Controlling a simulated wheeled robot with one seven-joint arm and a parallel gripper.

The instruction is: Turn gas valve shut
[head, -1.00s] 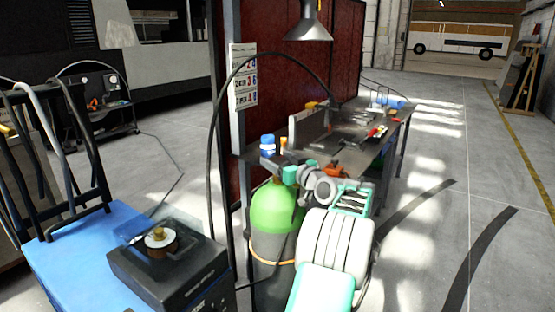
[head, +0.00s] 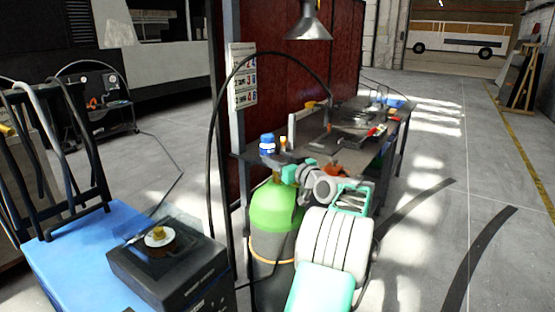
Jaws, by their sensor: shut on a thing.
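A gas cylinder (head: 274,212) with a bright green shoulder and a grey body stands upright in the lower middle of the head view. Its valve at the top is mostly hidden behind my gripper (head: 284,172). My gripper reaches in from the right, directly above the cylinder's top, and its teal fingers are shut on what appears to be the valve. The valve's handle and its turning position cannot be made out.
A metal workbench (head: 345,135) with tools and a blue-and-white can (head: 267,145) stands just behind the cylinder. A black hose (head: 212,130) arches over the area. A blue cart (head: 75,245) with a dark machine (head: 170,265) stands at left. The floor at right is clear.

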